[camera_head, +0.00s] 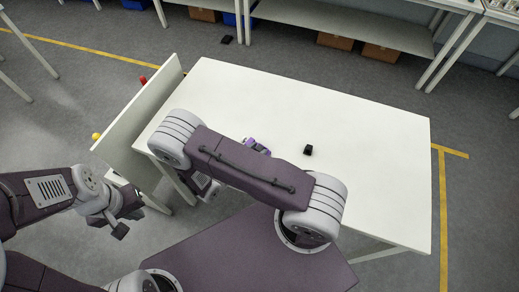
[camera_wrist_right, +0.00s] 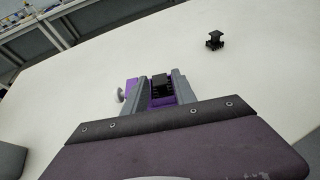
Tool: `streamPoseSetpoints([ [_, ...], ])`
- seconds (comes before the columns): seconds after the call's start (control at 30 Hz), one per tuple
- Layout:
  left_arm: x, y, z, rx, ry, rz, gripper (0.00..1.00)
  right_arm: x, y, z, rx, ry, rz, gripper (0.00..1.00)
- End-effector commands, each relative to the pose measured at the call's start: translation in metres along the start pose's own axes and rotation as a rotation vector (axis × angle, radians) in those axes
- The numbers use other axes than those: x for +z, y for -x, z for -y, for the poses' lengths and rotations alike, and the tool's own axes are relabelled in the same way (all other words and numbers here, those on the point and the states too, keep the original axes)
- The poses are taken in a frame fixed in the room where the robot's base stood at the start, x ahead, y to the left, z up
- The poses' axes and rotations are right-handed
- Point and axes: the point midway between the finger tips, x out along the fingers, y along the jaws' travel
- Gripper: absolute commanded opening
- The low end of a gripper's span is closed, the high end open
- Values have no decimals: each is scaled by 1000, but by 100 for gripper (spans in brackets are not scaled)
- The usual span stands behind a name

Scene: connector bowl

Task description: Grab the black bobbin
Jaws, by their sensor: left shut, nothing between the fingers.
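A small black bobbin (camera_head: 308,150) stands on the white table, right of my right arm. In the right wrist view the bobbin (camera_wrist_right: 215,40) stands upright on the table, beyond and to the right of my right gripper (camera_wrist_right: 160,76), apart from it. The right fingers are spread. A dark block and purple parts show between and behind them; I cannot tell whether these belong to the gripper. My left gripper (camera_head: 120,229) is shut and empty, off the table at the left.
The white table (camera_head: 370,125) is clear right of the bobbin. An upright white panel (camera_head: 140,112) stands along its left edge, with a red thing (camera_head: 143,80) and a yellow thing (camera_head: 96,136) beyond. Shelving (camera_head: 340,28) with boxes stands at the back.

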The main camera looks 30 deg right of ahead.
Motion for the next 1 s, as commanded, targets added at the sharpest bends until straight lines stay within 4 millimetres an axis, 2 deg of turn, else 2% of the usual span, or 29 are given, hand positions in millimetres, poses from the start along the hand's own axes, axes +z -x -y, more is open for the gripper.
streamPoseSetpoints([
  [0.1, 0, 1, 0, 0, 0, 0, 0, 0, -8, 0, 0, 0, -1, 33],
  [0.27, 0, 1, 0, 0, 0, 0, 0, 0, -8, 0, 1, 0, -1, 33],
  [0.4, 0, 1, 0, 0, 0, 0, 0, 0, -8, 0, 1, 0, -1, 0],
  [0.77, 0, 4, 0, 0, 0, 0, 0, 3, -6, -1, 1, -1, -1, 0],
  [1.0, -3, 26, 0, 0, 0, 0, 0, 26, 8, -4, -6, -4, -1, 0],
])
